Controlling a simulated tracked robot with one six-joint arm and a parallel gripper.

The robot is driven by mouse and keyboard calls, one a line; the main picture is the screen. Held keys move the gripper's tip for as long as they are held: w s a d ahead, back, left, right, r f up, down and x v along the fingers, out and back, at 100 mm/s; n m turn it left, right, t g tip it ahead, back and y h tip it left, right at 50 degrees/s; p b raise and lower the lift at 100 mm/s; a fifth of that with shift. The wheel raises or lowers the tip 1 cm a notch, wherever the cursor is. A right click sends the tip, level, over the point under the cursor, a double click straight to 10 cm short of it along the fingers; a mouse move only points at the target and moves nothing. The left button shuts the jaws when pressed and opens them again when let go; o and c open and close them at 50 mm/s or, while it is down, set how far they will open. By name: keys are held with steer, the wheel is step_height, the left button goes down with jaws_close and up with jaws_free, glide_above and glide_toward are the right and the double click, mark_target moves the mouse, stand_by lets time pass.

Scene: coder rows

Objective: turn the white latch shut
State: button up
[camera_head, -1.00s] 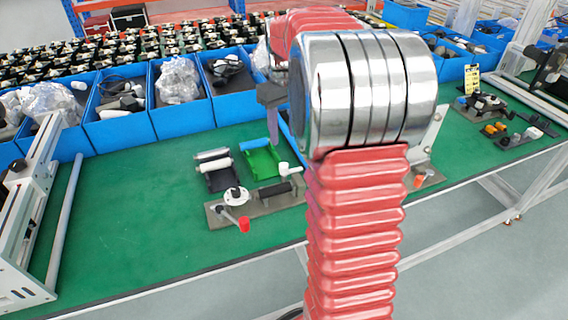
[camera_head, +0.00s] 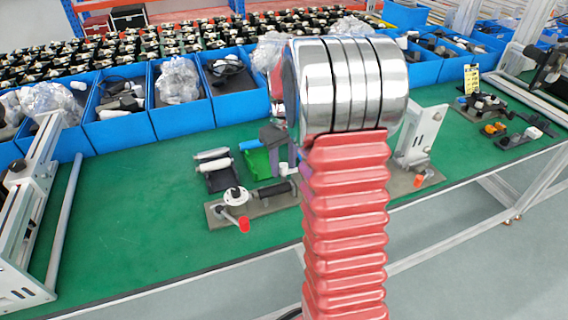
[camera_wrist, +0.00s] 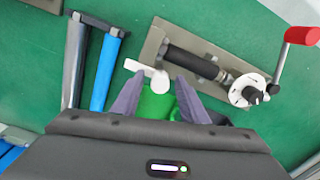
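The white latch (camera_wrist: 150,72) sits at one end of the black roller (camera_wrist: 190,62) on a grey base plate (camera_wrist: 152,48). In the wrist view its flat arm points up and left, and its lower end lies between and just ahead of my fingertips. My gripper (camera_wrist: 157,85) is open, with a gap between its two purple-grey fingers. I cannot tell whether they touch the latch. In the head view my gripper (camera_head: 281,152) is low over the roller's far end, and the latch is hidden there.
A white hub with a red-handled crank (camera_head: 244,224) is at the roller's other end. Blue bins (camera_head: 180,122) line the back. The green bench (camera_head: 140,215) is clear at left.

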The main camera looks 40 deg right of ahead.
steer(key=shift+c, duration=0.5)
jaws_close()
steer(key=shift+m, duration=0.4)
steer(key=m, duration=1.2)
steer(key=shift+m, duration=0.3)
steer(key=m, duration=0.4)
steer(key=shift+m, duration=0.3)
